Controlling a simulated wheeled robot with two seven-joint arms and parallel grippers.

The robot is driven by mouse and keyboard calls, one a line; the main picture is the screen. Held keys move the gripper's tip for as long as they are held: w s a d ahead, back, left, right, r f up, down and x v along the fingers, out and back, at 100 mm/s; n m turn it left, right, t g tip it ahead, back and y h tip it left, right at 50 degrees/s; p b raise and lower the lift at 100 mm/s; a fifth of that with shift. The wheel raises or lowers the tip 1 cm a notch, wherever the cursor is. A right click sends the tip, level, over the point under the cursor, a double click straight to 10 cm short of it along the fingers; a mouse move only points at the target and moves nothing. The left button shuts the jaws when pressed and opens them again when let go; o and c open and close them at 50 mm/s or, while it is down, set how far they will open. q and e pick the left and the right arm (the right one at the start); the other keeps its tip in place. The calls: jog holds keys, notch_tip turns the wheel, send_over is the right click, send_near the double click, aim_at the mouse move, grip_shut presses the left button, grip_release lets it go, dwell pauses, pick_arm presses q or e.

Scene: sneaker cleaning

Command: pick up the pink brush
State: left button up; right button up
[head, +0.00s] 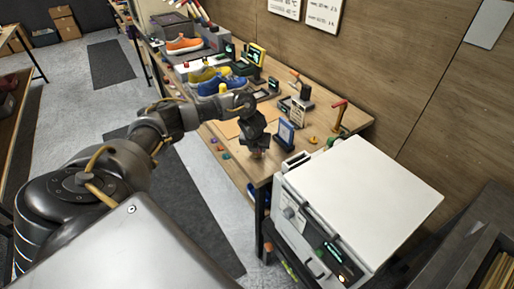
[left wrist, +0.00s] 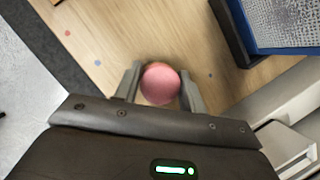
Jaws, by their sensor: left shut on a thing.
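The pink brush shows in the left wrist view as a round pink end (left wrist: 160,84) between the two grey fingers. My left gripper (left wrist: 160,92) is shut on it, with a finger on each side. In the head view my left gripper (head: 257,152) is low over the near end of the wooden workbench (head: 222,137), and the brush is too small or hidden to make out there. I cannot tell whether the brush touches the bench. My right gripper is not in view.
A blue-framed stand (head: 285,134) is close right of my left gripper. A white-topped machine (head: 360,190) stands at the bench's near end. Blue (head: 222,86) and orange (head: 184,45) sneakers are farther back. A red-handled tool (head: 340,108) stands near the wall.

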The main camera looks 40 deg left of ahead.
pick_arm(q)
jog(key=shift+r, duration=0.5)
jog(key=v, duration=0.4)
jog(key=shift+a, duration=0.1)
jog(key=s+d+r+p, duration=0.4)
jog(key=s+r, duration=0.4)
jog(key=s, duration=0.4)
jog(key=shift+p, duration=0.75)
